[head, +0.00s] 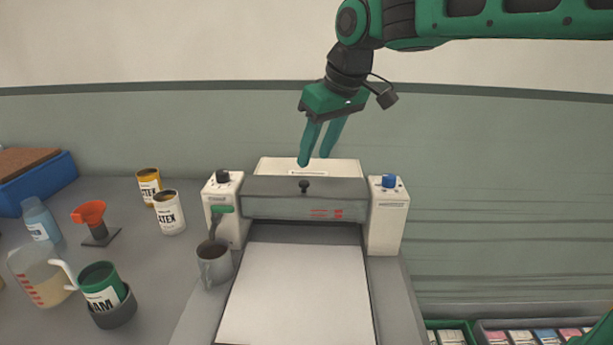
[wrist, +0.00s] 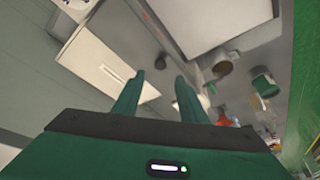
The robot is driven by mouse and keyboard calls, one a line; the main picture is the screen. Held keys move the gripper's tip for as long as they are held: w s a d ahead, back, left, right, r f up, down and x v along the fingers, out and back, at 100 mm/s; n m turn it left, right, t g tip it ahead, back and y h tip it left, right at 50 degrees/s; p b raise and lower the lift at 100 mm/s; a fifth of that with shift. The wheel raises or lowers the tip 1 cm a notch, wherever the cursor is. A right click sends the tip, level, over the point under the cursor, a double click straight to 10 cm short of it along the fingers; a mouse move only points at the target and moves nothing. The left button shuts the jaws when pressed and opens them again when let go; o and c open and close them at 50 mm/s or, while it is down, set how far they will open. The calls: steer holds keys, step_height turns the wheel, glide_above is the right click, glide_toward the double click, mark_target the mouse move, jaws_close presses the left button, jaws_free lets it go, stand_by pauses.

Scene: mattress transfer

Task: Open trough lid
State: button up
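The machine has a grey cover across its middle (head: 270,192), which looks like the trough lid, with a small black knob (head: 304,186) on top. The cover looks shut. My gripper (head: 315,159) hangs above and behind the knob, pointing down, its fingertips in front of the white back panel (head: 347,168) in the head view. In the wrist view my gripper (wrist: 160,77) shows two spread fingers with nothing between them. The white panel (wrist: 88,62) lies left of the fingers there.
White end housings (head: 388,225) flank the cover; a pale flat bed (head: 295,290) extends in front. A grey mug (head: 213,265) stands at the bed's left.

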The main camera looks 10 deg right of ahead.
mark_target(304, 182)
steer(key=x, duration=0.7)
steer(key=shift+f, duration=0.4)
steer(key=shift+w, duration=0.1)
jaws_close()
